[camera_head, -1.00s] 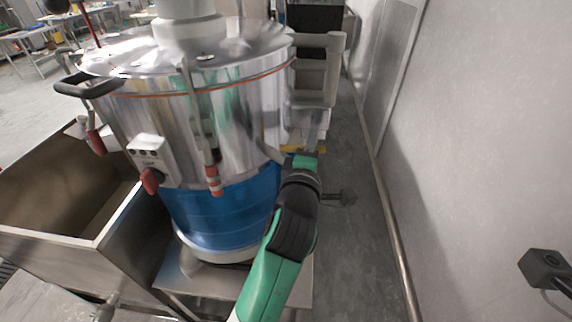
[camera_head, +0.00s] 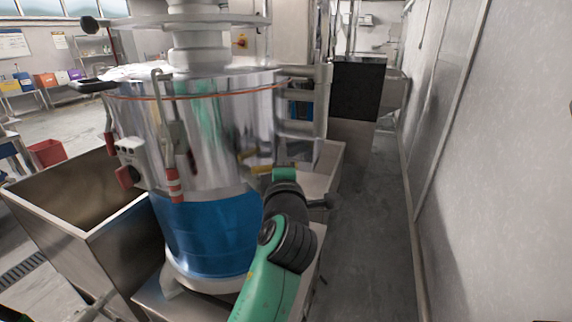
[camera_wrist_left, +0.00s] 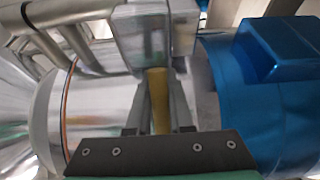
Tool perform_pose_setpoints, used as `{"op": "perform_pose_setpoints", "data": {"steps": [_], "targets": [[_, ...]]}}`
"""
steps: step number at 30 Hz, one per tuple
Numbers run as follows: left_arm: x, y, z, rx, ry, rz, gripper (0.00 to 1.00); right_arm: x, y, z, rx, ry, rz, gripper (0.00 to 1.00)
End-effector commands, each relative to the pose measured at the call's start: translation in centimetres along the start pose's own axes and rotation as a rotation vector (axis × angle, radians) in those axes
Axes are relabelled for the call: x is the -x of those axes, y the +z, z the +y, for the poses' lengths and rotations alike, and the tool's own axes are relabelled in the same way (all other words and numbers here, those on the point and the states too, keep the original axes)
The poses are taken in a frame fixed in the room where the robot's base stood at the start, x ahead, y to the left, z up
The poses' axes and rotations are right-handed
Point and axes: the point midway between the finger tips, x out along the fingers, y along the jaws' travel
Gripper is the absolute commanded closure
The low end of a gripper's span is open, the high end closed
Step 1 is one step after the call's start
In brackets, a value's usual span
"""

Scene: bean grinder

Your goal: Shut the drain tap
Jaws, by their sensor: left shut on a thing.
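A large polished steel drum (camera_head: 210,125) with a blue lower band (camera_head: 210,235) stands left of centre in the head view. My green and black left arm reaches up in front of its right side. In the left wrist view, my left gripper (camera_wrist_left: 159,88) is shut on the yellow tap lever (camera_wrist_left: 159,110), which lies between its two grey fingers. A steel spout body (camera_wrist_left: 145,35) sits just beyond the lever. In the head view my wrist mostly hides the fingers and the tap. My right gripper is in neither view.
A steel trough (camera_head: 75,215) stands left of the drum. A control box with a red knob (camera_head: 128,175) and a red-gripped latch (camera_head: 172,180) are on the drum's front. A plain wall (camera_head: 500,180) runs along the right, with clear floor (camera_head: 365,240) before it.

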Motion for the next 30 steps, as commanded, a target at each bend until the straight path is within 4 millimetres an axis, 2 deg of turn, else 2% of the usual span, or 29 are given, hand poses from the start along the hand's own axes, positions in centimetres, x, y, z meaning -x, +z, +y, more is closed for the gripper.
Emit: {"op": "perform_pose_setpoints", "data": {"steps": [8,9,14,25,30], "targets": [[0.0,0.1,0.0,0.0,0.0,-0.002,1.0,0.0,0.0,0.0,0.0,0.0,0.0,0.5],[0.0,0.1,0.0,0.0,0.0,-0.002,0.79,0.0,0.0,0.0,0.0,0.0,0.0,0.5],[0.0,0.0,0.0,0.0,-0.001,-0.001,0.51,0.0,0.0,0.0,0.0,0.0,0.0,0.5],[0.2,0.0,0.0,0.0,0.0,0.0,0.51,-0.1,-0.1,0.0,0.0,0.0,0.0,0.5],[1.3,0.1,0.1,0.002,0.001,0.002,0.51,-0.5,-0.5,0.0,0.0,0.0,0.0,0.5]]}}
